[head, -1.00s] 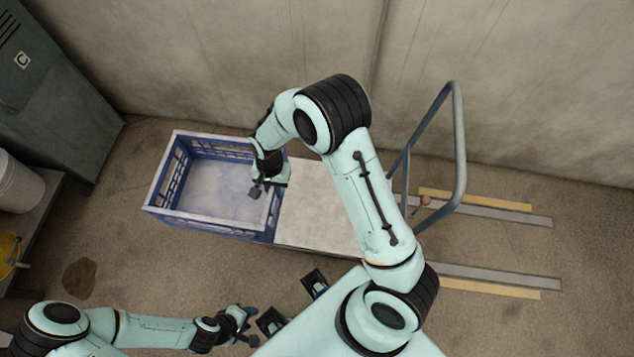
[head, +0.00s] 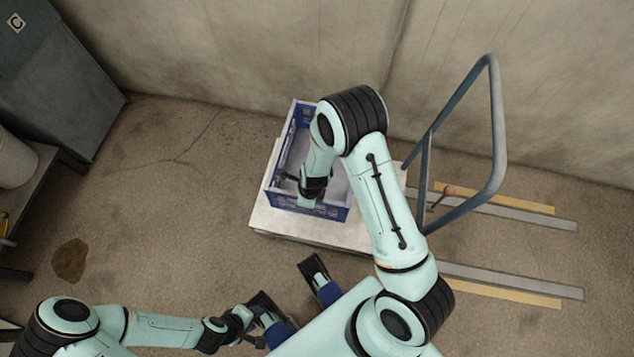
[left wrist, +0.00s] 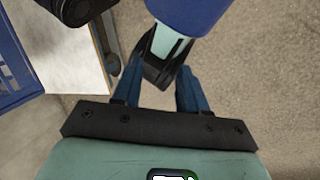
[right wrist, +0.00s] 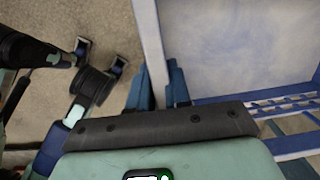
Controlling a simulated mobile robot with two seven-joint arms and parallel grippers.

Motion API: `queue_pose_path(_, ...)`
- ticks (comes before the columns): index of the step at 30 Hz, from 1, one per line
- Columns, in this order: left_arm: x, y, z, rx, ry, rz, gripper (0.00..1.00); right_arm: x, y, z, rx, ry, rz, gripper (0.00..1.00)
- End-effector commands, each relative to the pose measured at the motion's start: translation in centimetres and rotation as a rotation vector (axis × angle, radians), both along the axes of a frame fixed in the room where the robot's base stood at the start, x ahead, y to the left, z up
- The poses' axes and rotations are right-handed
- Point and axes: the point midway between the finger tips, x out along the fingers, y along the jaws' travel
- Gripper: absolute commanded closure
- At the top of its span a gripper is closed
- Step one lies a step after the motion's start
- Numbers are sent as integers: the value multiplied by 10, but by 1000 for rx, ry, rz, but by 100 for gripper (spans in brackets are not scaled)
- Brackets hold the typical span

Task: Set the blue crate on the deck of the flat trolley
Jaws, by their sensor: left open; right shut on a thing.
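The blue crate (head: 335,212) is over the left part of the trolley's pale deck (head: 275,220) in the head view. It looks upright and empty; my right arm hides part of it. I cannot tell whether its bottom touches the deck. My left gripper (head: 255,325) is open and empty, low in front of the trolley. The left wrist view shows its parted fingers (left wrist: 158,85) and the crate (left wrist: 15,65) at the left edge.
The trolley's blue-grey handle (head: 497,130) rises at the deck's right end. Floor strips (head: 510,280) run to the right. The wall (head: 230,50) stands close behind. A grey cabinet (head: 60,80) and a side table (head: 35,200) are at left. Floor between them and the trolley is clear.

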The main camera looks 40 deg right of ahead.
Motion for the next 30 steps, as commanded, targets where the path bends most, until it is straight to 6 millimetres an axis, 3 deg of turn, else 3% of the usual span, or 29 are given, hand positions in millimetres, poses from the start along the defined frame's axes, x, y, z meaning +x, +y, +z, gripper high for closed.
queue_pose_path(7,8,2,-17,7,-26,7,57,0,-1,-60,0,0,1,100)
queue_pose_path(15,35,14,-38,42,-98,38,57,1,0,-121,0,0,2,100)
queue_pose_path(30,55,24,-53,67,-152,60,57,1,0,-168,-1,-2,4,100)
